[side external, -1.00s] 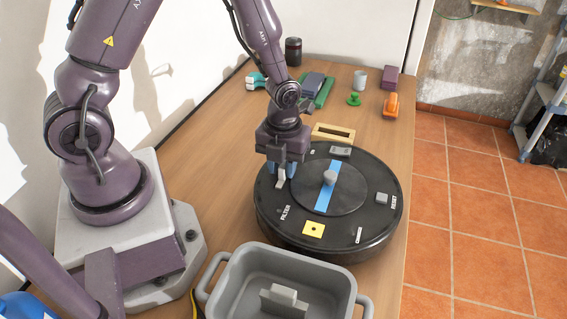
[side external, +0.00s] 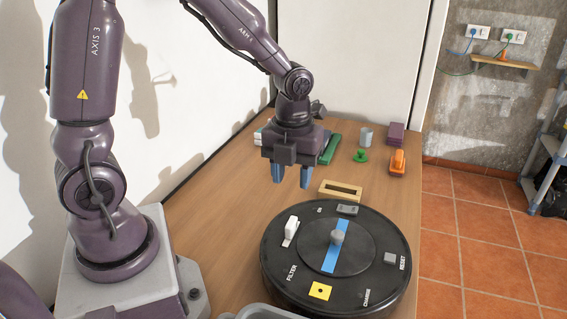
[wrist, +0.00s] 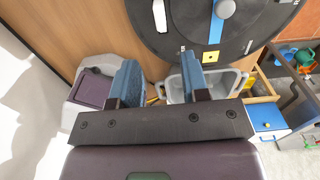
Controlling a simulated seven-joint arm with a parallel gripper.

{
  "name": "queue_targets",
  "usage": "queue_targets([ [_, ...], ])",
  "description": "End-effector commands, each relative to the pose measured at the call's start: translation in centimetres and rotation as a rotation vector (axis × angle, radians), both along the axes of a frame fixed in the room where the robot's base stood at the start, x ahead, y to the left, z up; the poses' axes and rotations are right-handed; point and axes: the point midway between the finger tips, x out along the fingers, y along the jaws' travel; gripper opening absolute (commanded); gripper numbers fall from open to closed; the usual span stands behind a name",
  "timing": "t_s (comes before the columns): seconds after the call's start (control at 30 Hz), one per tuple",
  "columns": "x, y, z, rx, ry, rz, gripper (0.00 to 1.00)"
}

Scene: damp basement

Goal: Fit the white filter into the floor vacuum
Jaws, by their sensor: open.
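The floor vacuum (side external: 370,280) is a round black disc on the wooden table, with a blue stripe and a grey knob (side external: 337,237). The white filter (side external: 292,225) stands on the vacuum's left part, above the FILTER label. Whether it sits fully down in a slot I cannot tell. It also shows in the wrist view (wrist: 160,15), near the top edge. My gripper (side external: 292,178) is open and empty, with blue fingers, in the air above the filter and apart from it. Its fingers also show in the wrist view (wrist: 158,77).
A grey bin (wrist: 245,78) stands beside the vacuum; only its rim shows in the side view. A wooden slotted block (side external: 341,190), a green knob-shaped piece (side external: 360,156), a grey cup (side external: 366,136), an orange object (side external: 397,163) and a purple block (side external: 397,134) lie behind the vacuum.

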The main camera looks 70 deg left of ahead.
Motion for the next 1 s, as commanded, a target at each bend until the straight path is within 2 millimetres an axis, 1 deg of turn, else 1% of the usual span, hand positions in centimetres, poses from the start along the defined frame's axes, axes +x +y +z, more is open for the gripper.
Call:
queue_targets([
  [0.07, -0.2, 0.0, 1.0, 0.006, -0.019, 0.07, 0.42],
  [0.17, -0.8, -0.2, 3.0, 0.014, -0.066, 0.264, 0.42],
  [0.27, -1.9, -0.4, 5.5, 0.003, -0.133, 0.552, 0.42],
  [0.3, -2.5, -0.4, 6.5, -0.01, -0.162, 0.679, 0.42],
  [0.37, -3.4, -0.6, 8.0, -0.039, -0.201, 0.869, 0.42],
  [0.5, -5.6, -1.0, 10.8, -0.149, -0.276, 1.307, 0.42],
  [0.57, -6.6, -1.1, 11.9, -0.213, -0.298, 1.491, 0.42],
  [0.6, -7.3, -1.2, 12.4, -0.258, -0.305, 1.61, 0.42],
  [0.7, -8.9, -1.5, 13.6, -0.375, -0.304, 1.873, 0.42],
  [0.8, -10.1, -1.6, 14.3, -0.474, -0.284, 2.073, 0.42],
  [0.9, -10.8, -1.7, 14.7, -0.541, -0.26, 2.202, 0.42],
  [1.0, -11.1, -1.8, 14.8, -0.573, -0.243, 2.265, 0.42],
])
